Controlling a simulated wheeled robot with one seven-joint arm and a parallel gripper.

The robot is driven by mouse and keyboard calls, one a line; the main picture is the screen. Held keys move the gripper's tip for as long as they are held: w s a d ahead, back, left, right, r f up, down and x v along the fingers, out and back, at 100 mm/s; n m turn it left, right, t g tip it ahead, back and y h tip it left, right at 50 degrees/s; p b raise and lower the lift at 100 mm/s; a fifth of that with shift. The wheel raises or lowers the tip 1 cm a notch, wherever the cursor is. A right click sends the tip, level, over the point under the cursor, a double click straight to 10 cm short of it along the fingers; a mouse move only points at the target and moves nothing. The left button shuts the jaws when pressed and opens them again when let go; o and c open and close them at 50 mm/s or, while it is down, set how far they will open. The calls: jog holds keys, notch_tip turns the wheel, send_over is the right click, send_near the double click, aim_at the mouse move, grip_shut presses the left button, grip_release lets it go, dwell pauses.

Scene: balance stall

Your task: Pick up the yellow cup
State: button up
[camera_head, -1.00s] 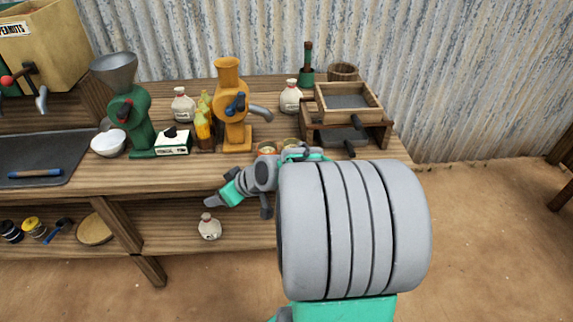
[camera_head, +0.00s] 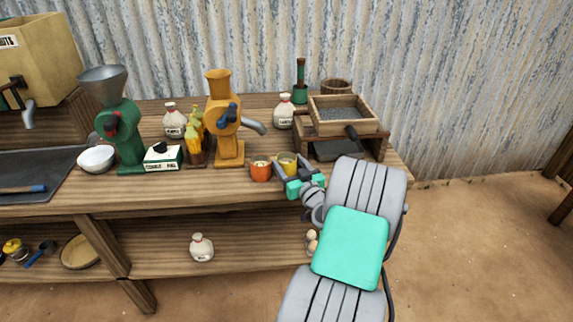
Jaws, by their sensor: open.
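The yellow cup (camera_head: 287,162) stands upright on the wooden bench, right of an orange-red cup (camera_head: 261,170). My gripper (camera_head: 292,168) is open at the yellow cup, with one finger on each side of it. I cannot tell whether the fingers touch the cup. The lower part of the cup is partly hidden by my gripper.
The orange grinder (camera_head: 226,120) stands just behind and left of the cups. A wooden sieve box (camera_head: 343,128) with a handle is to the right.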

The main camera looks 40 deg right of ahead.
jog(key=c, duration=1.1)
